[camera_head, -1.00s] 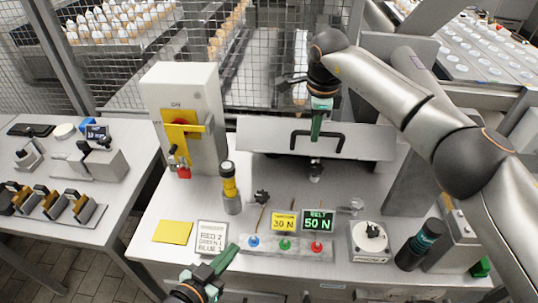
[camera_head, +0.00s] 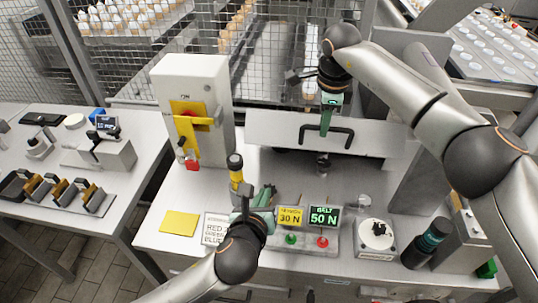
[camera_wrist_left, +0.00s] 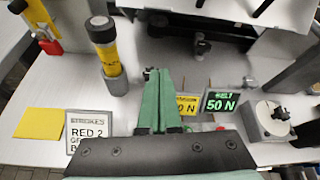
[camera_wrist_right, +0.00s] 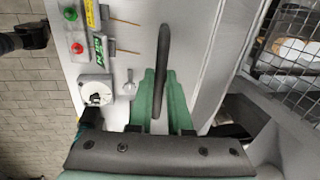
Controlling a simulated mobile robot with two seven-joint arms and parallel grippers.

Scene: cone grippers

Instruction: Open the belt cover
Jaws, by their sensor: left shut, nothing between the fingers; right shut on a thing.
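The belt cover (camera_head: 275,130) is a pale grey panel with a black bar handle (camera_head: 343,130) at the back of the table. My right gripper (camera_head: 326,122) comes from above and is shut on this handle. In the right wrist view the handle (camera_wrist_right: 164,55) runs between its green fingers (camera_wrist_right: 160,95). A shadowed space shows below the cover's lower edge. My left gripper (camera_head: 267,194) is shut and empty in front of the cover, above the table. Its closed green fingers (camera_wrist_left: 158,95) point towards the cover in the left wrist view.
A grey switch box (camera_head: 190,80) with a yellow lever is at the back left. A round dial device (camera_head: 376,235) stands right.

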